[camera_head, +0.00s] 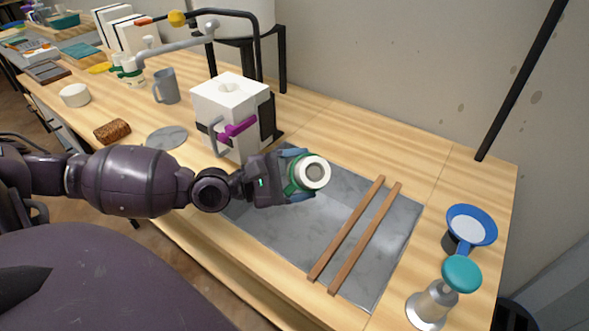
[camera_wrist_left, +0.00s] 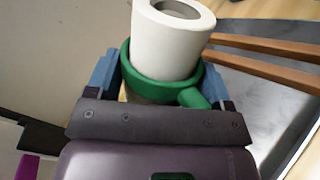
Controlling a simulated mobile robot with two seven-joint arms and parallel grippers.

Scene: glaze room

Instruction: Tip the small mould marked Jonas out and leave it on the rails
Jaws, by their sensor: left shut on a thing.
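My left gripper (camera_head: 295,176) is shut on a small white round mould (camera_head: 314,172) with a green band and a hole in its end. In the left wrist view the mould (camera_wrist_left: 172,45) sits in a green ring with a handle (camera_wrist_left: 160,88) between the blue fingertips. The mould is tilted, its holed end turned toward the head camera. It is held above the grey tray, left of two wooden rails (camera_head: 346,230) that lie across the tray. No name is readable on the mould. My right gripper is not in view.
The grey tray (camera_head: 280,220) is bare left of the rails. A white block mould (camera_head: 230,105) with a purple clamp stands behind my gripper. A blue sieve (camera_head: 472,225) and a teal-topped metal bottle (camera_head: 460,273) stand at the right. A grey disc (camera_head: 167,138) lies at the left.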

